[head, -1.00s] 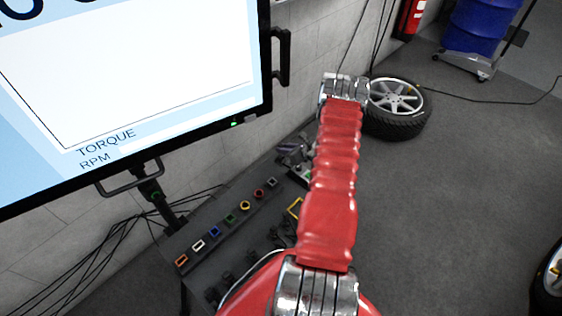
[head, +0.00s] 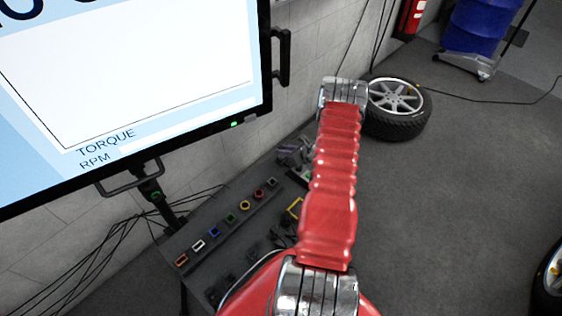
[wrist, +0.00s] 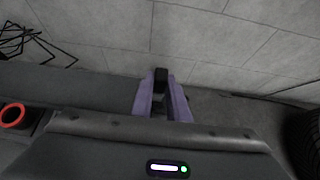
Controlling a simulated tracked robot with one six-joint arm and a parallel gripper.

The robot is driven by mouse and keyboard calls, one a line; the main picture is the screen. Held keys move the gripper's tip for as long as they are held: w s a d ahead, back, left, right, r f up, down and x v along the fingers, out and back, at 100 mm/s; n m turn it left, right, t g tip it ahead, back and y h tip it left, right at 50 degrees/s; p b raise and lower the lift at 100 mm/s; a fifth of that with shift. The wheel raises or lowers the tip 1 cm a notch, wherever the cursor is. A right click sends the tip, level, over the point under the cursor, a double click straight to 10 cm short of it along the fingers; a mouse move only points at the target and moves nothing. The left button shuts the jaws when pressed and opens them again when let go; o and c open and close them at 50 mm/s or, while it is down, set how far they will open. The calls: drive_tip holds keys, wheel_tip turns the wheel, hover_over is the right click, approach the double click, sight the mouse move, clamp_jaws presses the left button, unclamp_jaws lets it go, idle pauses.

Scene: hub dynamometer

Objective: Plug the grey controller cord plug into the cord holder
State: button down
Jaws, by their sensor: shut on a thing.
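My gripper (wrist: 160,104) has two purple fingers, seen in the wrist view, pointing away over the bench edge toward the wall. It is shut on a small dark block (wrist: 160,76), which I take for the grey controller cord plug; its true colour is hard to tell. In the head view my gripper (head: 292,152) is small and partly hidden behind my red arm, beyond the far end of the bench's row of coloured squares. The plug cannot be made out there. I cannot identify the cord holder in either view.
A large screen (head: 130,75) stands at the left. A wheel (head: 397,106) lies by the wall, and a blue drum (head: 474,26) stands at the back right. The right floor is mostly clear.

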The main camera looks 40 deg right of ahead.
drive_tip(key=shift+f, duration=0.85)
drive_tip(key=c, duration=1.6)
unclamp_jaws()
drive_tip(key=v, duration=1.3)
drive_tip(key=shift+s+r, duration=0.15)
drive_tip(key=shift+s, duration=0.2)
